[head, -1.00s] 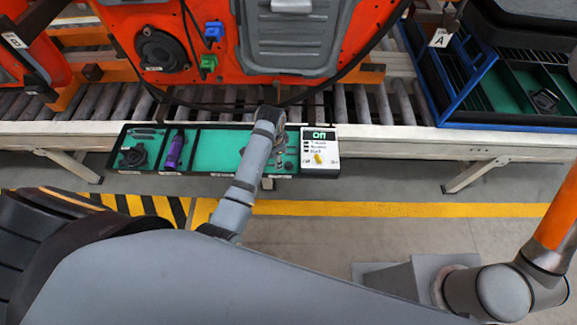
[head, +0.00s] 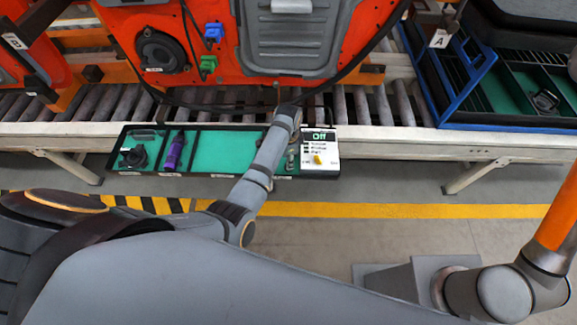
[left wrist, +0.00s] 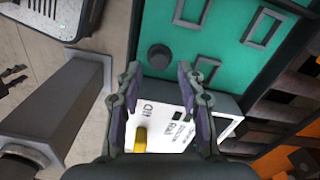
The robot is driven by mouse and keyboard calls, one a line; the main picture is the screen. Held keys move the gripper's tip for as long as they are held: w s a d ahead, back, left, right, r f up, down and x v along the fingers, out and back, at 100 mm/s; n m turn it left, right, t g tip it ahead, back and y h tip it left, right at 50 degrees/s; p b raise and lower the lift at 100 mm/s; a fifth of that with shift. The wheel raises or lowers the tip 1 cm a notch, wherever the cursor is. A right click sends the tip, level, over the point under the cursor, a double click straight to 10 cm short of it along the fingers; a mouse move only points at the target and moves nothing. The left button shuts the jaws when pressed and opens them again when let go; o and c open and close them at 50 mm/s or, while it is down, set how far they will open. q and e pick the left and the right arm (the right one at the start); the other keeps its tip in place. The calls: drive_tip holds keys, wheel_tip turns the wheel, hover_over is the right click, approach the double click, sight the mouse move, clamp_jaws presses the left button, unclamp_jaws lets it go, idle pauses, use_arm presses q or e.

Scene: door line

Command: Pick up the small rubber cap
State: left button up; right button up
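The small rubber cap is most likely the dark round piece (left wrist: 159,56) on the green tray floor in the left wrist view. My left gripper (left wrist: 158,70) is open and empty, its two fingers on either side of the view, with the dark piece just beyond and between the fingertips. Contact is not visible. In the head view my left wrist is over the right part of the long tray (head: 222,177) and hides the cap and most of the gripper. My right gripper is out of view.
A white box with a display and yellow knob (head: 320,159) stands at the tray's right end, close under the left fingers. A purple item (head: 175,152) and a dark knob-like part (head: 134,157) lie in the left compartments. The orange door (head: 214,30) hangs behind.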

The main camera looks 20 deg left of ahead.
use_arm(q)
wheel_tip(320, 180, down, 4)
drive_tip(key=shift+r, duration=0.2)
drive_tip(key=shift+s+d, duration=0.1)
drive_tip(key=c, duration=0.6)
